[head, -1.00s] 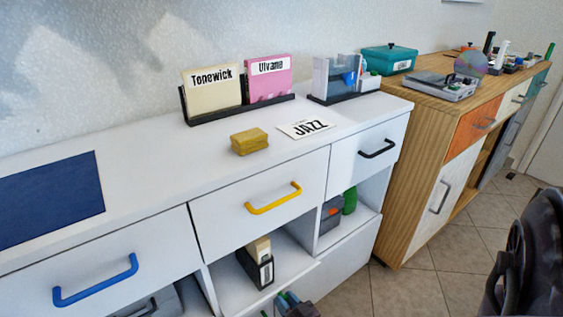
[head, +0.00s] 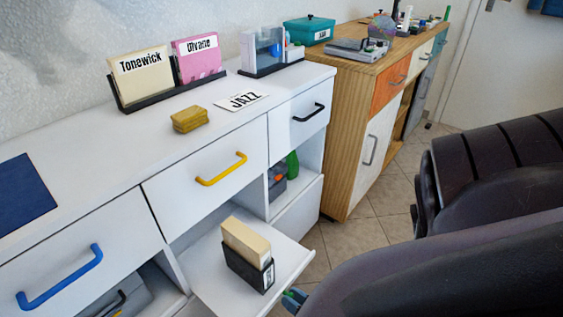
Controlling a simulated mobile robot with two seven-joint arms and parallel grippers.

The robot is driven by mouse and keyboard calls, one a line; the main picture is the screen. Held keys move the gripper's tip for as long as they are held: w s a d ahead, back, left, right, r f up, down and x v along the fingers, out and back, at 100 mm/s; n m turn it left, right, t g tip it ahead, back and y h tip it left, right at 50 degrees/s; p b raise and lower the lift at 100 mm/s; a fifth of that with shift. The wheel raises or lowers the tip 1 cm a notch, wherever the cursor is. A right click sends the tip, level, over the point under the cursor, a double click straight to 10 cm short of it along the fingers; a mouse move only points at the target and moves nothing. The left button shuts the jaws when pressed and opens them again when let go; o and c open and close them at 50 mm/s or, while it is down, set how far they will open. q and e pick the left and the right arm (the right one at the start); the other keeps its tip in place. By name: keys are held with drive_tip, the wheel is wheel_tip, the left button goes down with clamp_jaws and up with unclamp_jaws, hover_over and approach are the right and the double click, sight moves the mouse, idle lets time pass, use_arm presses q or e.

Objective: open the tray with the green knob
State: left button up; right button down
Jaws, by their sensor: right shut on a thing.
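The white tray (head: 204,286) is a flat board under the drawer with the yellow handle. It is slid out well past the cabinet front and carries a black holder (head: 238,266) with cream cards (head: 246,241). My right gripper (head: 292,300) is at the tray's front edge, low in the view, shut on the knob there. A little green shows at the fingers; the knob itself is mostly hidden by my gripper and arm. My left gripper is not in view.
Above the tray is a closed drawer with a yellow handle (head: 221,169); a blue-handled drawer (head: 60,277) is to its left and a black-handled drawer (head: 308,113) to its right. The cabinet top holds a yellow block (head: 190,119), a JAZZ card (head: 241,101) and card holders. Tiled floor lies right.

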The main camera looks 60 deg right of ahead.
drive_tip(key=shift+v, duration=0.8)
drive_tip(key=c, duration=0.9)
unclamp_jaws()
use_arm(q)
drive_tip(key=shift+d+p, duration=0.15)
drive_tip(key=shift+p, duration=0.35)
use_arm(e)
drive_tip(key=v, duration=1)
drive_tip(key=shift+s+a, duration=0.15)
drive_tip(key=shift+s, duration=0.25)
